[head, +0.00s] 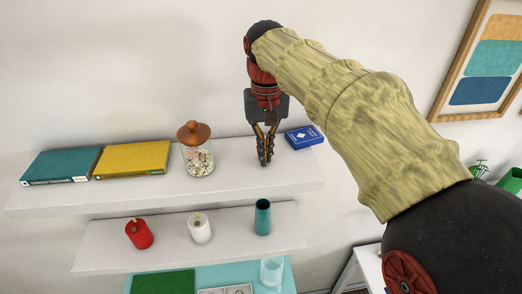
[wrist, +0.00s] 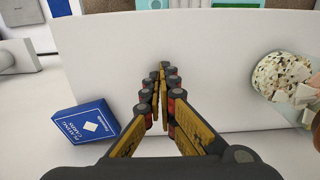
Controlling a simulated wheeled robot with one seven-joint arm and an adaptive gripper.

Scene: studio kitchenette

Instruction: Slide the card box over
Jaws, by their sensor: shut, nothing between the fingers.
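The blue card box (head: 304,137) lies flat near the right end of the upper white shelf (head: 235,165). In the wrist view the card box (wrist: 86,126) lies at the lower left, turned at an angle, with white lettering and a white diamond on its face. My gripper (head: 265,162) is shut and empty, pointing down over the shelf just left of the box. In the wrist view my gripper's fingertips (wrist: 161,68) are together, to the right of the box, with a gap between them and it.
A glass jar with a wooden lid (head: 197,150) stands left of my gripper. A yellow book (head: 132,159) and a teal book (head: 62,165) lie further left. The lower shelf (head: 165,240) holds a red candle (head: 139,234), a white candle (head: 200,228) and a teal cup (head: 263,217).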

